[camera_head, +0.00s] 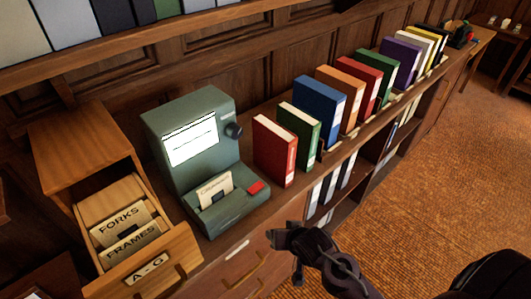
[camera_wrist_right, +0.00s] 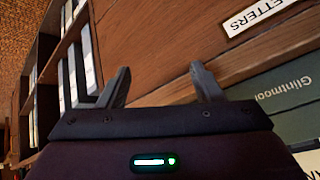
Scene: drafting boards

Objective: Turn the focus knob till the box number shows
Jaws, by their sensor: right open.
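The grey-green microfiche reader (camera_head: 193,160) stands on the cabinet top in the head view. Its bright screen (camera_head: 191,142) shows lines too small to read. The dark focus knob (camera_head: 233,130) sticks out at the right of the screen. A cream card stands in the slot at its base, next to a red button (camera_head: 256,187). My right gripper (camera_head: 283,238) is in front of the cabinet, below and to the right of the reader, apart from the knob. In the right wrist view its two fingers (camera_wrist_right: 162,85) are spread and nothing is between them.
A wooden card drawer (camera_head: 150,262) marked A-G stands open at the left, with cards FORKS and FRAMES. A red book (camera_head: 274,150) and a row of coloured books stand right of the reader. White-spined binders fill shelves below. The floor (camera_head: 430,200) at right is clear.

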